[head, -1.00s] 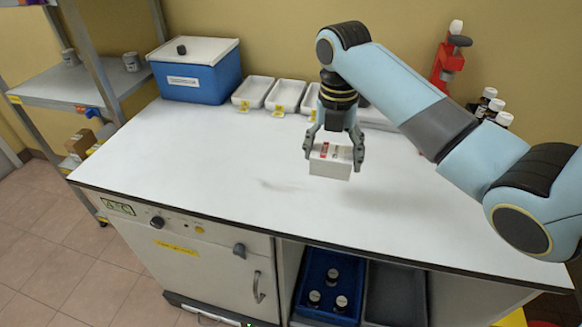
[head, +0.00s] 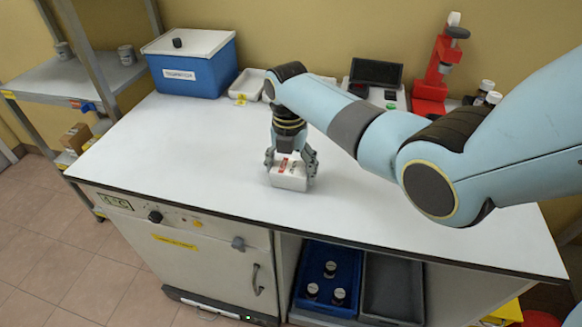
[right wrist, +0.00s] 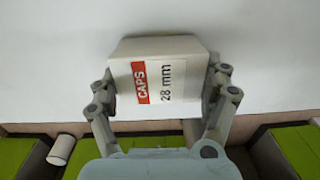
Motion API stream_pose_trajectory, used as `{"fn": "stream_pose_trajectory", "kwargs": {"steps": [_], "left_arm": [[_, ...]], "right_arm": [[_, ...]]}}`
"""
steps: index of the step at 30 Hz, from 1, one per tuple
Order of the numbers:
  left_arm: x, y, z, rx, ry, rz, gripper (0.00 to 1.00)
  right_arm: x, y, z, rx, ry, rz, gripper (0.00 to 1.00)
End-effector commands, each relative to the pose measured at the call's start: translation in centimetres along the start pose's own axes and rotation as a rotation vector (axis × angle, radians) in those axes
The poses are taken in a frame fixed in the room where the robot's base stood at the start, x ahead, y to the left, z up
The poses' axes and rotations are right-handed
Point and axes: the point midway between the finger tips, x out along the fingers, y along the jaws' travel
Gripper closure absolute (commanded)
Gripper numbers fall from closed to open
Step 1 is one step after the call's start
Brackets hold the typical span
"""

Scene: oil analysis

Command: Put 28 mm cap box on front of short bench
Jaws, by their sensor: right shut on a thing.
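The 28 mm cap box (head: 289,181) is a small white carton with a red label. It is at the white top of the short bench (head: 200,160), around the middle of its depth. My right gripper (head: 290,168) points down and is shut on the box, one finger on each side. The fingers also show in the right wrist view (right wrist: 160,100). The underside of the box is hidden, so I cannot tell whether it touches the bench. My left gripper is not in view.
A blue lidded box (head: 190,65) stands at the back left, beside white trays (head: 246,86). A red stand (head: 436,75) and dark bottles (head: 487,90) are at the back right. The front strip and left part of the bench are clear. A blue crate (head: 313,285) with bottles is below.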

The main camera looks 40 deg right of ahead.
Motion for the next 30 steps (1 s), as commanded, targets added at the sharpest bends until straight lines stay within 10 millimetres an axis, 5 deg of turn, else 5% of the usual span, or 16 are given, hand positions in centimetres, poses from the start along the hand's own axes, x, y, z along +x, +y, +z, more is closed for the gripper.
{"fn": "stream_pose_trajectory", "kwargs": {"steps": [3,4,8,20,30], "left_arm": [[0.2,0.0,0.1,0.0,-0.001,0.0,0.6],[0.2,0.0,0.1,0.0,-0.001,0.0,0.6],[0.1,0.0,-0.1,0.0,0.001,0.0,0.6],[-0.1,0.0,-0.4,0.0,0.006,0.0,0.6],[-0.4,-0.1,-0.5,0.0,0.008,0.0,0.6]], "right_arm": [[0.3,0.0,0.0,0.0,0.0,-0.001,0.52],[0.3,0.0,0.0,0.0,0.0,-0.001,0.18],[0.2,0.0,0.0,0.001,0.0,-0.001,0.01],[-0.8,0.0,0.1,0.001,-0.002,0.001,0.0],[-7.9,0.1,0.2,0.001,-0.004,0.003,0.0]]}}
